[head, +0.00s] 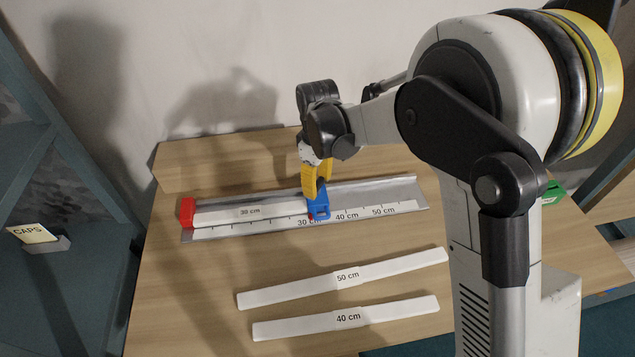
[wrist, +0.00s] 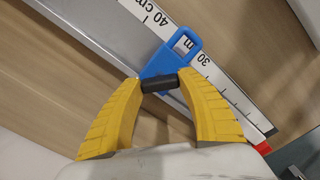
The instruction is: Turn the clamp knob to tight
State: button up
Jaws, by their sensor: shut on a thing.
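The blue clamp (head: 319,207) sits on the grey metal rail (head: 405,193) near the 30 cm mark. It also shows in the wrist view (wrist: 178,55), with a window framing part of the scale. The dark clamp knob (wrist: 159,84) is a short black cylinder at the clamp's near side. My gripper (wrist: 160,84) has its two yellow fingers shut on the knob, one at each end. In the head view my gripper (head: 315,185) comes down on the clamp from above and hides the knob.
A white 30 cm strip (head: 250,212) lies in the rail between the red end stop (head: 187,212) and the clamp. Loose 50 cm (head: 345,278) and 40 cm (head: 345,319) strips lie in front. A CAPS sign (head: 32,233) stands at left. The wall is close behind.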

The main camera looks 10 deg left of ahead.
aim_at(317, 183)
jog(key=m, duration=0.4)
jog(key=shift+m, duration=0.3)
jog(key=m, duration=0.4)
jog(key=shift+m, duration=0.4)
jog(key=o, duration=1.2)
jog(key=shift+c, duration=0.2)
notch_tip(317, 183, up, 12)
